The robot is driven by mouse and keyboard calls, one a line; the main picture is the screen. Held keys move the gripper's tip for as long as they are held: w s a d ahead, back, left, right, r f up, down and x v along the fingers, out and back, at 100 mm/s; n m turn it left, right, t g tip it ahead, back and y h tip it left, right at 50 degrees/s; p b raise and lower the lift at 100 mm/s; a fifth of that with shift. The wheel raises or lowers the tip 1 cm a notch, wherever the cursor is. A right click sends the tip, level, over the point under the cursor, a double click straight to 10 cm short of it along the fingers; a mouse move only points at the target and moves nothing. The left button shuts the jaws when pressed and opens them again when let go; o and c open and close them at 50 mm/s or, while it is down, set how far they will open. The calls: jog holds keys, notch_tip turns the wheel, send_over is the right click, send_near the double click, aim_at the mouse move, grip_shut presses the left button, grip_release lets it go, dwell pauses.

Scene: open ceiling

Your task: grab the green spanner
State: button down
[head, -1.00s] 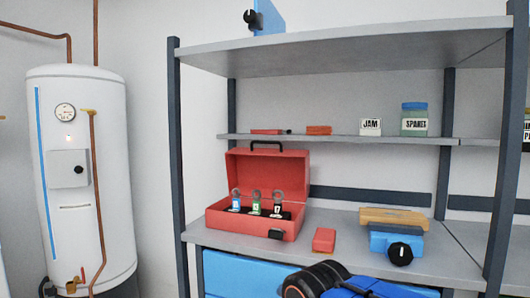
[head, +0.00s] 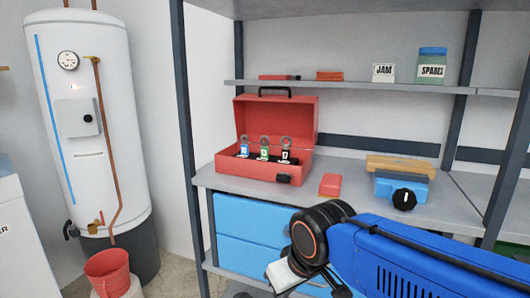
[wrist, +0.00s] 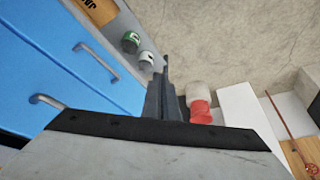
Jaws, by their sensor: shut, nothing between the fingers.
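The green spanner (head: 263,150) stands in the open red toolbox (head: 262,178) on the shelf in the head view. Its label is green, and its ring end points up. It is the middle of three, between a blue-labelled spanner (head: 244,150) and a black-labelled one (head: 286,153). My gripper (wrist: 165,65) is shut and empty in the wrist view, pointing down towards the floor. In the head view, my blue arm is in front of the shelf, below and to the right of the toolbox. The spanner is not in the wrist view.
A red block (head: 330,185) and a blue item with a black knob (head: 404,198) lie right of the toolbox. The upper shelf (head: 345,87) runs above it. Blue drawers (head: 240,225) are below. A red bucket (head: 110,272) and a white tank (head: 90,130) stand left.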

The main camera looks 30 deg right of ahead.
dwell(0.3)
jog(key=c, duration=1.8)
grip_release()
jog(key=shift+w+r, duration=0.2)
jog(key=shift+r, duration=0.1)
jog(key=o, duration=0.6)
jog(key=w+d+r+m, duration=0.1)
jog(key=w+r, duration=0.4)
jog(key=r, duration=0.2)
jog(key=w+d+r+m+h, duration=0.1)
jog(key=w+d+r, duration=0.1)
jog(key=w+r, duration=0.4)
jog(key=w+d+r+m, duration=0.2)
jog(key=w+r, duration=0.4)
jog(key=r, duration=0.4)
jog(key=shift+g+h, duration=0.3)
jog(key=shift+g, duration=0.1)
jog(key=m+g+h, duration=0.1)
jog(key=m+h, duration=0.1)
jog(key=m, duration=0.4)
send_near(265, 137)
jog(key=shift+w+x, duration=0.15)
jog(key=shift+x, duration=2.45)
jog(key=shift+w+x, duration=0.15)
jog(key=shift+x, duration=2.5)
